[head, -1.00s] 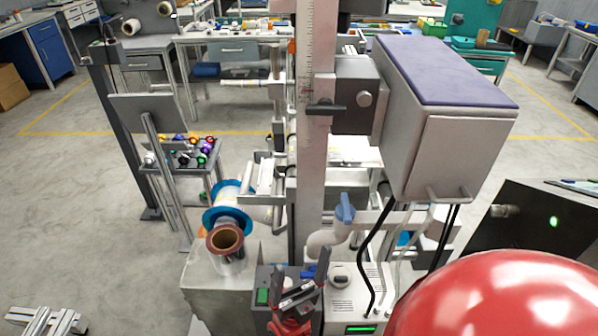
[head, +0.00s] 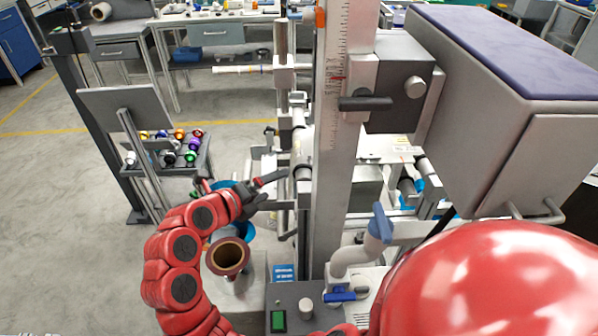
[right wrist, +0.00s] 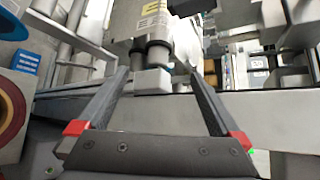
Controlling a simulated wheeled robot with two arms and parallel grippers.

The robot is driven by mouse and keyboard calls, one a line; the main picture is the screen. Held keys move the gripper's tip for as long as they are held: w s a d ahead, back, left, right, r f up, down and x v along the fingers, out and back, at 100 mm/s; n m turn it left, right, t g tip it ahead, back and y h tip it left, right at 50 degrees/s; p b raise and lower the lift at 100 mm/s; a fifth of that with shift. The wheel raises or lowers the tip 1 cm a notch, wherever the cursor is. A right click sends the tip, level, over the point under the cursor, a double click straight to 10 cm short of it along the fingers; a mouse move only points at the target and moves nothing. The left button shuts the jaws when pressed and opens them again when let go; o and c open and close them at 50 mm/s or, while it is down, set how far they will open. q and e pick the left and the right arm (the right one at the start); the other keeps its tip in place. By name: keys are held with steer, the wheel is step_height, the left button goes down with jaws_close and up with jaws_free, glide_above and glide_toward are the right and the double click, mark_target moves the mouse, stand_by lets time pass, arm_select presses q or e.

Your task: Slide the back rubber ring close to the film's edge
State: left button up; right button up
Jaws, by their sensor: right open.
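A brown-cored film roll (head: 228,257) stands in front of the arm. My left gripper is out of view.
The tall metal column (head: 335,150) and the large grey box (head: 500,100) stand close on the right. A small rack of coloured spools (head: 175,150) stands at left, with open floor beyond.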

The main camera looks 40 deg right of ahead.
mark_target(297, 175)
steer(key=x, duration=1.3)
steer(key=shift+f, duration=0.1)
jaws_close()
